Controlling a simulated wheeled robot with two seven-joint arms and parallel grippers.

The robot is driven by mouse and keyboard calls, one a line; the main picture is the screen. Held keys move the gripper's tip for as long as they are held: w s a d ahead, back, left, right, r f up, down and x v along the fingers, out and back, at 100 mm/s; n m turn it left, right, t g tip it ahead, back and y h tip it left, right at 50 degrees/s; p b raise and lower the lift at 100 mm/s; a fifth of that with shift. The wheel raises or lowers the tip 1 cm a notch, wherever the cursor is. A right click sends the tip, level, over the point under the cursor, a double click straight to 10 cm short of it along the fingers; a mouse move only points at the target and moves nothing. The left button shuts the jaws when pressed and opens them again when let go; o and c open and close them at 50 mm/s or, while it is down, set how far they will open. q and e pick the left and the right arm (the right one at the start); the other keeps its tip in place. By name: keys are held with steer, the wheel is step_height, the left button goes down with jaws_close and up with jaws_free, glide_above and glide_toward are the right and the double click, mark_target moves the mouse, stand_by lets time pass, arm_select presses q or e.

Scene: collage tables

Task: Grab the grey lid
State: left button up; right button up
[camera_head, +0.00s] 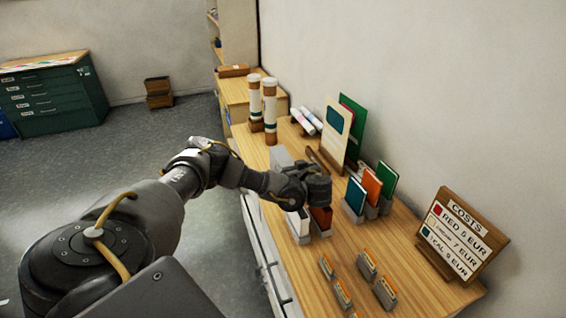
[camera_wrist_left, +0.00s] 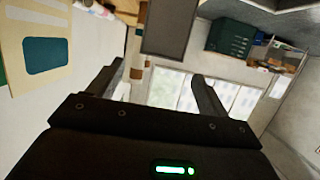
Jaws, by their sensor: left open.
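A plain grey block-like piece (camera_head: 281,157), which may be the grey lid, stands on the wooden table just behind my left arm. Its lower part is hidden by the arm. My left gripper (camera_head: 319,185) is over the table, to the right of this piece; its fingers are hard to make out there. In the left wrist view its two fingers (camera_wrist_left: 157,75) are spread apart with nothing held between them. A grey-brown block (camera_wrist_left: 168,28) shows at the top there, beyond the fingertips; I cannot tell if it is the same piece. My right gripper is not in view.
Upright cards in grey holders (camera_head: 371,189) stand near the gripper. Small card stacks (camera_head: 367,265) and a price sign (camera_head: 462,238) are at the near end. The wall runs along the right.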

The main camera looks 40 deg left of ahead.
mark_target(283, 157)
arm_select(q)
steer(key=p+x, duration=0.1)
steer(key=x, duration=0.2)
steer(key=shift+w+a, duration=0.1)
steer(key=shift+w, duration=0.1)
steer(key=shift+w+a+f, duration=0.2)
steer(key=shift+w+a, duration=0.05)
steer(key=shift+a+r, duration=0.1)
steer(key=shift+a, duration=0.05)
steer(key=p+x, duration=0.1)
steer(key=x, duration=0.1)
steer(key=p+x, duration=0.1)
steer(key=x, duration=0.1)
steer(key=shift+a+r+p, duration=0.15)
steer(key=shift+r+p, duration=0.1)
steer(key=shift+p, duration=0.1)
steer(key=shift+w+a+f, duration=0.15)
steer(key=shift+a+f, duration=0.1)
steer(key=shift+a, duration=0.1)
steer(key=c, duration=1.1)
steer(key=shift+o, duration=0.2)
steer(key=shift+r, duration=0.1)
